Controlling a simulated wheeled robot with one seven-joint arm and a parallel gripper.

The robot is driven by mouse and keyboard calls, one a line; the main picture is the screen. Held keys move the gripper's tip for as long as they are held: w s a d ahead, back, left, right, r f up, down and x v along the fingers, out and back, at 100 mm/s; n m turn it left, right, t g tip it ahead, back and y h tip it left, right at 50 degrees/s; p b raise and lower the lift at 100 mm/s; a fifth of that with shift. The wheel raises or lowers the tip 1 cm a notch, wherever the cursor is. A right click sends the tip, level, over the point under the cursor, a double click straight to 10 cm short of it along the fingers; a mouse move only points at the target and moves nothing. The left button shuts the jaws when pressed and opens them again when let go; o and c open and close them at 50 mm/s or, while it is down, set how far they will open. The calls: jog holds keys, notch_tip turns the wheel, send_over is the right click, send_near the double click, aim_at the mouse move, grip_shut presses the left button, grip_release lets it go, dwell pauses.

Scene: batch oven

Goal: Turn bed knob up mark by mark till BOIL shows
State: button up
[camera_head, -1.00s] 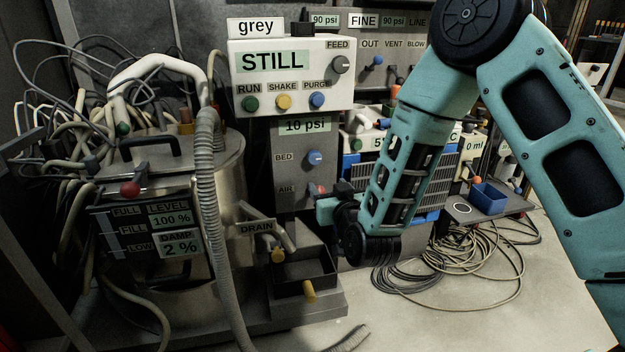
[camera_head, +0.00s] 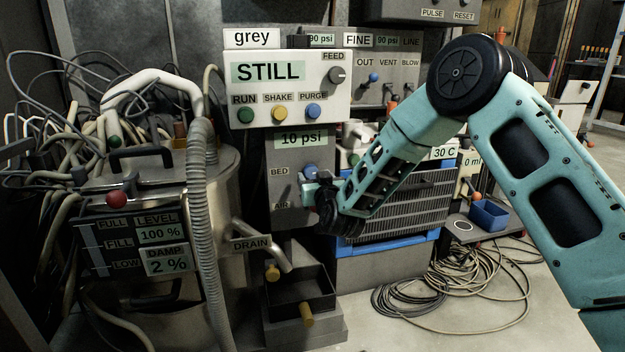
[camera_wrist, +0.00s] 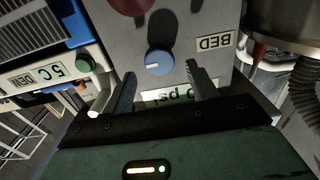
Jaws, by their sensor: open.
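The blue bed knob (camera_head: 311,170) sits beside the BED label on the grey column, and it also shows in the wrist view (camera_wrist: 158,63) with a short white mark on its face. The main display (camera_head: 268,72) reads STILL. The smaller display (camera_head: 303,139) reads 10 psi. My gripper (camera_head: 306,188) is just in front of and below the knob. In the wrist view my gripper (camera_wrist: 160,76) is open, with one finger on each side of the knob and a visible gap at both sides. I cannot tell how deep the fingertips reach.
Above are a FEED knob (camera_head: 337,75) and green, yellow and blue buttons. A red part (camera_wrist: 130,5) is at the top of the wrist view, near the knob. A ridged hose (camera_head: 198,190) and a drain tray (camera_head: 300,292) lie left and below. A blue-framed unit (camera_head: 400,200) stands right.

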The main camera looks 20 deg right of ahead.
aim_at(313, 172)
jog(key=shift+w+b, duration=0.35)
jog(key=shift+w, duration=1.3)
jog(key=c, duration=1)
jog(key=shift+o, duration=0.2)
jog(key=shift+m, duration=0.3)
jog(key=m, duration=0.3)
jog(key=shift+d+m, duration=0.1)
jog(key=shift+m, duration=0.2)
jog(key=shift+f+m, duration=0.1)
jog(key=shift+m, duration=2.2)
